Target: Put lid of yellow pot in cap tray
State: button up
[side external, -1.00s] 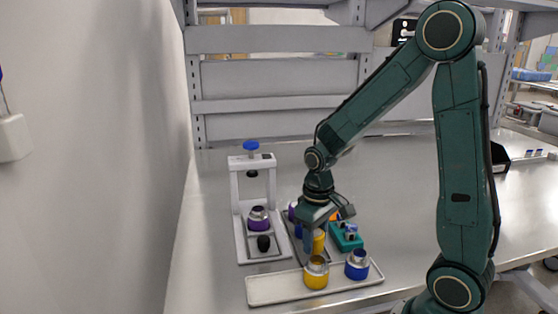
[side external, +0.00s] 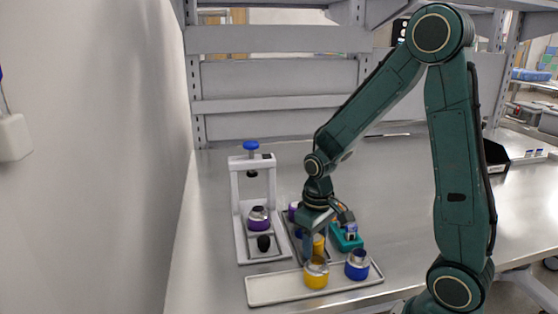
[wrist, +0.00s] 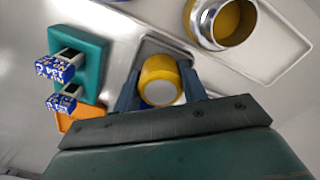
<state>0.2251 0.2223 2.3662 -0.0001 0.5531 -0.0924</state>
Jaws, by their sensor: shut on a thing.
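My gripper (wrist: 160,88) is shut on the yellow lid (wrist: 160,75), with one finger on each side of it. In the side external view the yellow lid (side external: 319,243) shows beside my gripper's fingers, low over the grey cap tray (side external: 289,228). In the wrist view part of the cap tray (wrist: 152,45) shows behind the lid; whether the lid touches it I cannot tell. The yellow pot (side external: 316,273) stands open on the pale front tray (side external: 275,290); its silver rim shows in the wrist view (wrist: 207,20).
A blue pot (side external: 357,266) stands right of the yellow pot. A purple pot (side external: 258,219) sits in a white press frame (side external: 237,215) at left. A purple lid (side external: 292,208) lies behind my gripper. A teal holder (wrist: 92,65) with labelled vials is close by.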

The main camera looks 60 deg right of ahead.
aim_at(315, 238)
jog(key=o, duration=0.9)
jog(key=shift+o, duration=0.2)
jog(key=shift+r, duration=0.15)
notch_tip(315, 238, up, 13)
dwell(0.6)
jog(key=s+a+r+t, duration=0.2)
jog(key=s+a, duration=0.1)
jog(key=s, duration=0.2)
jog(key=s+a+r+n+t, duration=0.1)
jog(key=s+a+r+t, duration=0.2)
jog(key=s, duration=0.3)
jog(key=shift+a+n+t, duration=0.3)
jog(key=shift+a, duration=0.05)
jog(key=shift+s, duration=0.1)
